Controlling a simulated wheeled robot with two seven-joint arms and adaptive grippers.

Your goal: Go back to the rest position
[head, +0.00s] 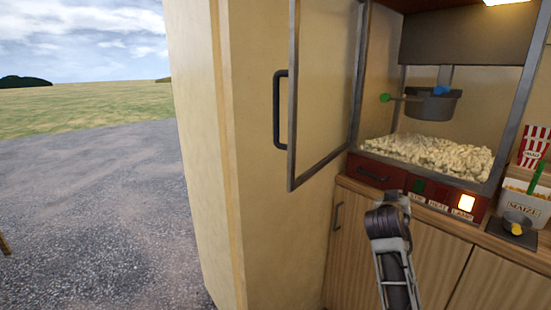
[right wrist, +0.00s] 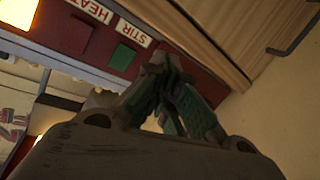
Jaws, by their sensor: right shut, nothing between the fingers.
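My right gripper (head: 392,203) is in front of the popcorn machine's lower front panel, just below the switches in the head view. In the right wrist view its fingers (right wrist: 162,68) are together with nothing between them. The green switch by the STIR label (right wrist: 122,57) lies just beyond the fingertips; I cannot tell whether they touch the panel. The HEAT label (right wrist: 92,10) is beside it. In the head view the LAMP switch (head: 466,203) glows. My left gripper is not in view.
The machine's glass door (head: 325,85) stands open to the left. Popcorn (head: 428,154) lies inside below the kettle (head: 432,104). A MAIZE box (head: 524,203) and a striped popcorn carton (head: 535,147) stand at right. Wooden cupboards (head: 432,262) are below; open gravel (head: 90,220) is at left.

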